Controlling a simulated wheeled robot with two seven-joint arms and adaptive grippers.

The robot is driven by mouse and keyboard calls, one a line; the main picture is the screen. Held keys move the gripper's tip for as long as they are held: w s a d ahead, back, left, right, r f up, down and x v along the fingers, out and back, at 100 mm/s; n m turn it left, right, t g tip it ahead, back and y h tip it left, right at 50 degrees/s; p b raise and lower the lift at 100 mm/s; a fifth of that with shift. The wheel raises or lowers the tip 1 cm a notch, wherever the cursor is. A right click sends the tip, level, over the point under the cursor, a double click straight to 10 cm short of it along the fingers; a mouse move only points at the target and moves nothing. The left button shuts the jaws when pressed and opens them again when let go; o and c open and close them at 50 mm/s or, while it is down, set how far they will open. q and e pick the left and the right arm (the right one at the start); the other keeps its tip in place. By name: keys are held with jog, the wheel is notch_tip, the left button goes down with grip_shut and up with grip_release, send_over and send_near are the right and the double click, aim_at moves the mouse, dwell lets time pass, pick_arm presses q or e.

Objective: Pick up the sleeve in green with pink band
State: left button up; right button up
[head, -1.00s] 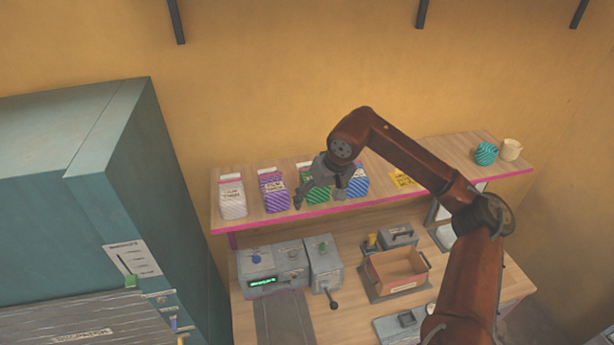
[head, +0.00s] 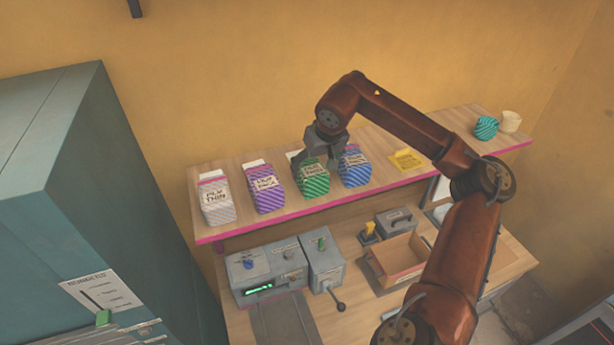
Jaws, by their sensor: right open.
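The green striped sleeve (head: 314,182) stands on the upper wooden shelf, between the purple striped sleeve (head: 264,190) on its left and the blue striped sleeve (head: 355,170) on its right. A pink band on the green one cannot be made out here; its top is partly covered by my gripper. My right gripper (head: 321,163) is open and points down at the top of the green sleeve. Whether its fingers touch or straddle the sleeve cannot be told. My left gripper is not in view.
A white striped sleeve (head: 216,200) stands at the shelf's left end. A yellow card (head: 405,159), a teal striped object (head: 486,128) and a cream cup (head: 510,121) are farther right. Below are a grey machine (head: 266,270) and an open box (head: 398,262). A teal cabinet (head: 60,200) fills the left.

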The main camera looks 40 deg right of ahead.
jog(key=shift+x, duration=1)
jog(key=shift+w+f+p, duration=0.25)
jog(key=shift+f+p, duration=0.05)
jog(key=shift+p, duration=0.2)
jog(key=p+x, duration=0.1)
jog(key=x, duration=0.1)
jog(key=p+x, duration=0.1)
jog(key=x, duration=0.1)
jog(key=shift+w+a+f, duration=0.1)
jog(key=shift+w+f, duration=0.1)
jog(key=shift+w, duration=0.15)
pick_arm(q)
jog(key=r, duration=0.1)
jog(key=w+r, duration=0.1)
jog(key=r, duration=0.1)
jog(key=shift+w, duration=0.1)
pick_arm(e)
jog(key=shift+s, duration=0.15)
jog(key=c, duration=1.4)
jog(key=shift+r, duration=0.1)
jog(key=shift+c, duration=0.4)
jog(key=shift+r, duration=0.1)
